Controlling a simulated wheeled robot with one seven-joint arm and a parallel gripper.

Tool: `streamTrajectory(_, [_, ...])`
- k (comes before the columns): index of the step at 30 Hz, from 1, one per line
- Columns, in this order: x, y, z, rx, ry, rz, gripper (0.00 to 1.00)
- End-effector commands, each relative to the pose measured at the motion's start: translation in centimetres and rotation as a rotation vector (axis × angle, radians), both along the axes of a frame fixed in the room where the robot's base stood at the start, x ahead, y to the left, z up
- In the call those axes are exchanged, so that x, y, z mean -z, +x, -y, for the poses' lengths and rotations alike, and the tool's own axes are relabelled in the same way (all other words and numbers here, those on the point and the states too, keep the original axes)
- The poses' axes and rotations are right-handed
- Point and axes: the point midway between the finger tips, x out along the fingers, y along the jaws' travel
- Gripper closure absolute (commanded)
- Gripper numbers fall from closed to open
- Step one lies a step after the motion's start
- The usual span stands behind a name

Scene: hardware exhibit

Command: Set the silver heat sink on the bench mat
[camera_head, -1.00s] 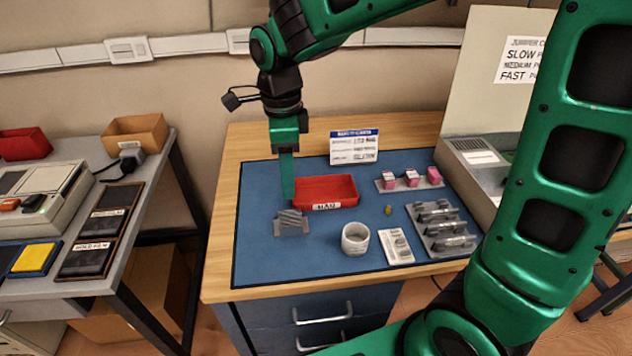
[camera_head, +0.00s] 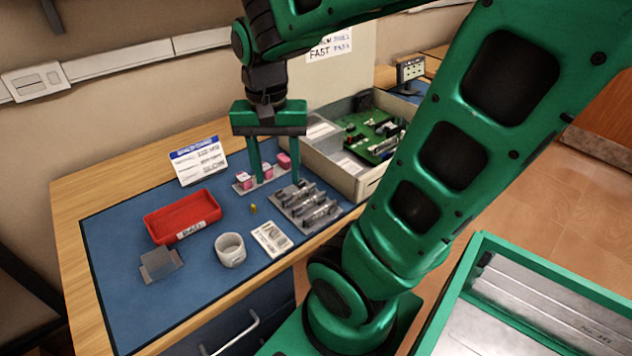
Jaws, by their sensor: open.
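My gripper (camera_head: 277,180) points down with its two fingers apart and nothing between them. It is over the back right of the blue bench mat (camera_head: 205,292), just behind a grey rack (camera_head: 326,228) of several silver finned parts. A separate grey, plate-like piece (camera_head: 160,262) rests on the mat's left side, in front of the red tray. It may be the silver heat sink, but its fins are not clear in this view. I cannot tell whether the fingertips touch anything.
A red tray (camera_head: 182,216), white cup (camera_head: 230,250), labelled white card (camera_head: 270,238), small yellow piece (camera_head: 253,209) and pink blocks (camera_head: 245,181) stand on the mat. A sign (camera_head: 199,161) is behind. An open box with a circuit board (camera_head: 372,138) borders the right. The mat's front left is clear.

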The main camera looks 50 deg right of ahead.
Motion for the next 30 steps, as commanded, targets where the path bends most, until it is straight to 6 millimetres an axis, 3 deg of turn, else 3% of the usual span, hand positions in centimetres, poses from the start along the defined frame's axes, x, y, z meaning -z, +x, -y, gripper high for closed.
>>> streamTrajectory(3, [0.5,-3.6,2.1,-0.132,0.016,-0.003,0.52])
streamTrajectory(6, [0.9,-5.9,3.2,-0.232,0.027,-0.004,0.52])
streamTrajectory(11, [1.4,-8.0,3.8,-0.334,0.04,-0.004,0.52])
streamTrajectory(28, [1.5,-8.4,3.7,-0.363,0.042,-0.003,0.52])
streamTrajectory(30, [2.0,-7.2,3.7,-0.361,0.044,-0.017,0.52])
